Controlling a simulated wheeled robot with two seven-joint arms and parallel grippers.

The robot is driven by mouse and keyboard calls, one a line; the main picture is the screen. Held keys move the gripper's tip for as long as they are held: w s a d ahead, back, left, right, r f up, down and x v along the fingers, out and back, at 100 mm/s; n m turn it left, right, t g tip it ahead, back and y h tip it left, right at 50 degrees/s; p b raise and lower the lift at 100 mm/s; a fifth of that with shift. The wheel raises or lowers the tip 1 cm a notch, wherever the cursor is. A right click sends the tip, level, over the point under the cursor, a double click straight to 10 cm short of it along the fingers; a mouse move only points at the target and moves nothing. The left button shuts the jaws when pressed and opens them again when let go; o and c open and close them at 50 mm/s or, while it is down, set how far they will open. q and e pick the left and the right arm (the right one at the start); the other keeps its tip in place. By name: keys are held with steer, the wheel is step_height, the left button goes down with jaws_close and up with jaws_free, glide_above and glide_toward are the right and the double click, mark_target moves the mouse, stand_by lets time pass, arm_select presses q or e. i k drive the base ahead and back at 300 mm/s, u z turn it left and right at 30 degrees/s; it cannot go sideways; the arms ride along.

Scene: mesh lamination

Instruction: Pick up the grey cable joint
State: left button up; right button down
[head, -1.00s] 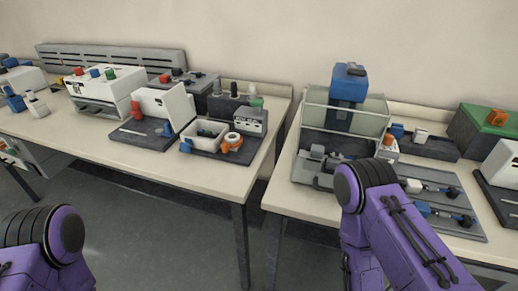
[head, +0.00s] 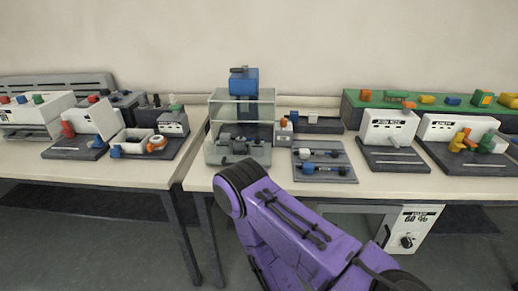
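A dark grey flat tray (head: 337,176) lies on the right-hand table, holding two rows of small cable parts. The back row (head: 318,153) has white, blue and dark pieces. The front row (head: 324,169) has blue and dark pieces. I cannot tell which of these, if any, is the grey cable joint; they are too small. My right arm's purple links come in from the lower right and pass in front of the table's front edge. Neither of my grippers shows in the head view.
A clear-walled machine with a blue top (head: 244,82) stands left of the tray. White units, one with an orange top (head: 389,127) and one with orange and yellow parts (head: 457,128), stand to the right. A gap separates this table from the left table (head: 120,174).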

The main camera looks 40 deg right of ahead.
mark_target(224, 138)
steer(key=k, duration=0.2)
steer(key=z, duration=1.2)
